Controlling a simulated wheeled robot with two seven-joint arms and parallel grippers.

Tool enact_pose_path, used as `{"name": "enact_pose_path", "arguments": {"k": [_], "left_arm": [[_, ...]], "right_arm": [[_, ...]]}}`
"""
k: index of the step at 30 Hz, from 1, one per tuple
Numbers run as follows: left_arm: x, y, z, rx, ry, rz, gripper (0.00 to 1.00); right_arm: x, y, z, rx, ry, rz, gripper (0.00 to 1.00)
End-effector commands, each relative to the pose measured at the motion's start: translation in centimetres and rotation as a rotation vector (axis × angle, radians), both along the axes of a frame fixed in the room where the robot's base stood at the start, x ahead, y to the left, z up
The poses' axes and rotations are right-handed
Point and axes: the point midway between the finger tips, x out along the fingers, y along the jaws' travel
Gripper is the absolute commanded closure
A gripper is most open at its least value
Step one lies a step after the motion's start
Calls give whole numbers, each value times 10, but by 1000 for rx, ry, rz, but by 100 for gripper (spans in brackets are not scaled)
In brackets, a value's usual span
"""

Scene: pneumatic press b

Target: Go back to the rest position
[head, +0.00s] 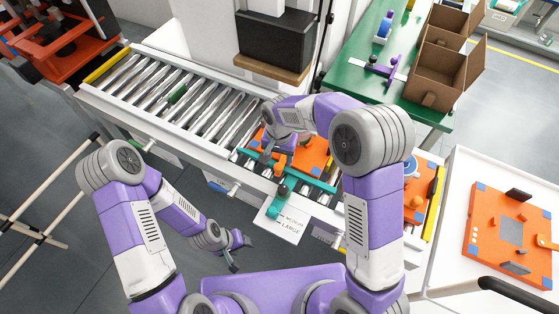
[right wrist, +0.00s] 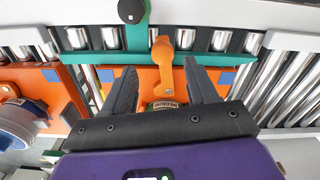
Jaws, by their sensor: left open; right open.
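My right gripper (head: 277,162) is over the roller conveyor, beside an orange plate (head: 312,152). In the right wrist view, the right gripper (right wrist: 162,84) is open, its two dark fingers apart. An orange lever (right wrist: 184,48) shows between and beyond the fingertips; I cannot tell whether they touch it. The plate (right wrist: 150,80) lies beneath the fingers, with a teal bar (right wrist: 210,58) along its edge. My left gripper (head: 236,256) is open and empty, hanging low over the grey floor in front of the conveyor.
The roller conveyor (head: 130,85) runs across the front, with a dark press block (head: 275,40) behind it. A green table (head: 350,65) with cardboard boxes (head: 437,73) is behind. Another orange plate (head: 507,232) lies on a white surface at right.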

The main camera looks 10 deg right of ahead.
Motion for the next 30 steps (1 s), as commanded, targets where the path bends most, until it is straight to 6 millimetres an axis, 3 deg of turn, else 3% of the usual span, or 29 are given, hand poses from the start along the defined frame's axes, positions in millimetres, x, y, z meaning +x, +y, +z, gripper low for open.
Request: {"name": "enact_pose_path", "arguments": {"k": [4,21,23,30], "left_arm": [[0,0,3,0,0,0,41],[0,0,4,0,0,0,41],[0,0,9,0,0,0,41],[0,0,55,0,0,0,41]], "right_arm": [[0,0,11,0,0,0,42],[0,0,13,0,0,1,42],[0,0,18,0,0,1,42],[0,0,64,0,0,1,42]]}}
